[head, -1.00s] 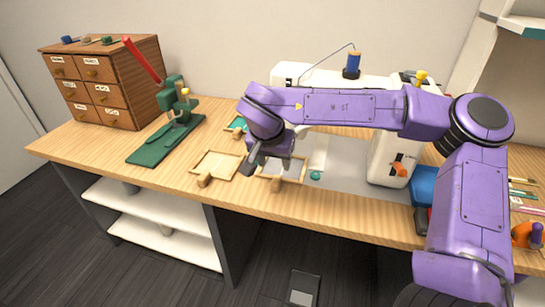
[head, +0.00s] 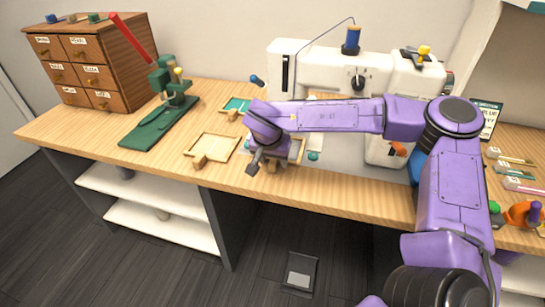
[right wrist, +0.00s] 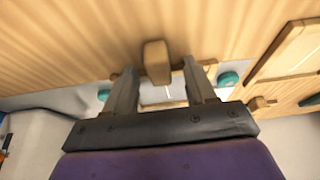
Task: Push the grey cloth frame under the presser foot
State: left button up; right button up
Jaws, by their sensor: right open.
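The grey cloth frame (head: 298,151) lies flat on the table, mostly hidden behind my right gripper in the head view. In the right wrist view its wooden handle block (right wrist: 156,62) shows between the fingertips, with a strip of its grey cloth (right wrist: 165,94) behind. My right gripper (head: 264,164) is open, pointing down at the handle end of the frame. I cannot tell if its fingers touch the handle. The white sewing machine (head: 320,75) stands behind. Its presser foot is hidden by my purple arm. My left gripper is not in view.
A second wooden frame (head: 213,148) lies just left, and a green cloth frame (head: 236,104) behind it. A green press (head: 165,110) and a drawer cabinet (head: 85,70) stand at the left. A pedal (head: 300,272) lies on the floor.

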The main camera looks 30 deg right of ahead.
grip_shut()
jog(key=shift+w+d+r+p, duration=0.2)
jog(key=shift+w+d+p, duration=0.25)
jog(key=shift+d+p, duration=0.25)
jog(key=shift+w+d, duration=0.2)
jog(key=shift+d, duration=0.1)
jog(key=shift+w+d+f+p, duration=0.15)
jog(key=shift+w+d+p, duration=0.1)
jog(key=shift+p, duration=0.05)
grip_release()
jog(key=p+v, duration=0.1)
jog(key=v, duration=0.9)
jog(key=shift+s+r, duration=0.15)
jog(key=shift+r, duration=0.05)
